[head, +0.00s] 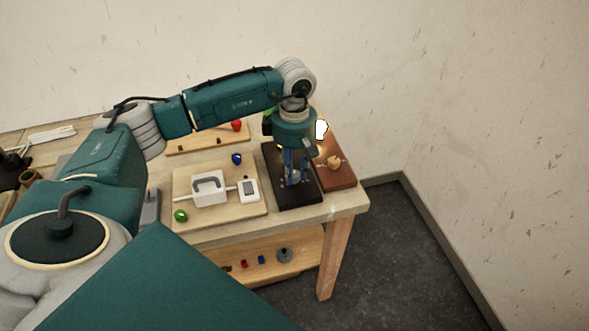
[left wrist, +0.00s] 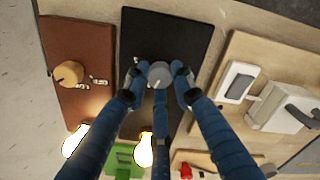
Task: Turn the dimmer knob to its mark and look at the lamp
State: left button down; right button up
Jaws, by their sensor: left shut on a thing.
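My left gripper (head: 294,182) points down over the black board (head: 277,165) at the right end of the table. In the left wrist view its blue fingers (left wrist: 160,80) are shut around a grey round knob (left wrist: 159,72) with a pale pointer line. The knob sits on the black board (left wrist: 190,30). I cannot make out a mark beside the knob. Two glowing bulbs show in the left wrist view, one at the lower left (left wrist: 75,140) and one near the middle (left wrist: 144,152). A bright bulb (head: 321,130) also shows in the head view. My right gripper is not in view.
A brown board (head: 340,180) with a wooden round piece (head: 335,163) lies beside the black board. A pale board (head: 215,222) with a white handled box (head: 209,189) and a switch (head: 248,190) lies left. Several small parts sit on the lower shelf (head: 300,272).

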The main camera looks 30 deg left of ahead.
pick_arm(q)
jog(key=shift+a+n, duration=0.2)
jog(key=shift+n, duration=0.3)
jog(key=n+b, duration=0.2)
jog(key=shift+n, duration=0.3)
jog(key=n+b, duration=0.1)
jog(key=n, duration=0.2)
jog(key=shift+n+b, duration=0.3)
jog(key=shift+b, duration=0.05)
jog(key=n+b, duration=0.1)
jog(key=n, duration=0.2)
jog(key=shift+n, duration=0.3)
jog(key=n+b, duration=0.1)
jog(key=n, duration=0.5)
jog(key=shift+d, duration=0.1)
jog(key=n, duration=0.6)
jog(key=shift+s+d+b, duration=0.1)
jog(key=shift+b, duration=0.3)
jog(key=c, duration=1.5)
grip_release()
jog(key=shift+s+d+r, duration=0.1)
jog(key=shift+o, duration=0.2)
